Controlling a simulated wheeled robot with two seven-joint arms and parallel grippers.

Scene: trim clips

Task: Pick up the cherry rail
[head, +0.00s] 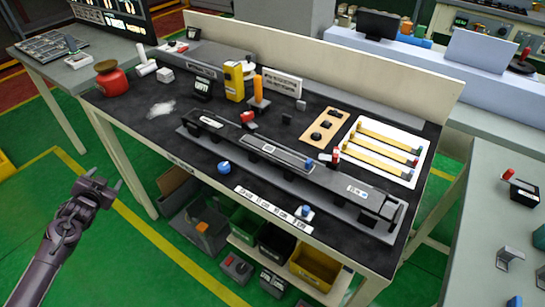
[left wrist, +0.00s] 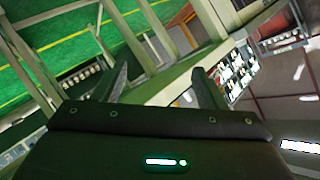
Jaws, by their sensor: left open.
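I cannot make out a clearly cherry-coloured rail in either view. Several long yellow rails (head: 375,154) lie side by side on a white tray (head: 402,131) at the right of the black-topped workbench in the head view. My left gripper (head: 105,181) is at the left of the head view, off the bench's front left side and well apart from the rails. Its fingers stand open and empty in the left wrist view (left wrist: 162,78), which shows no rail that I can identify. My right gripper is not in view.
A long grey fixture (head: 325,178) with a red-knobbed clamp lies across the bench. A red pot (head: 112,81) stands at its left end. A yellow box (head: 234,81) stands near the back. Green (head: 246,228) and yellow (head: 315,268) bins sit below. Green floor is free at the left.

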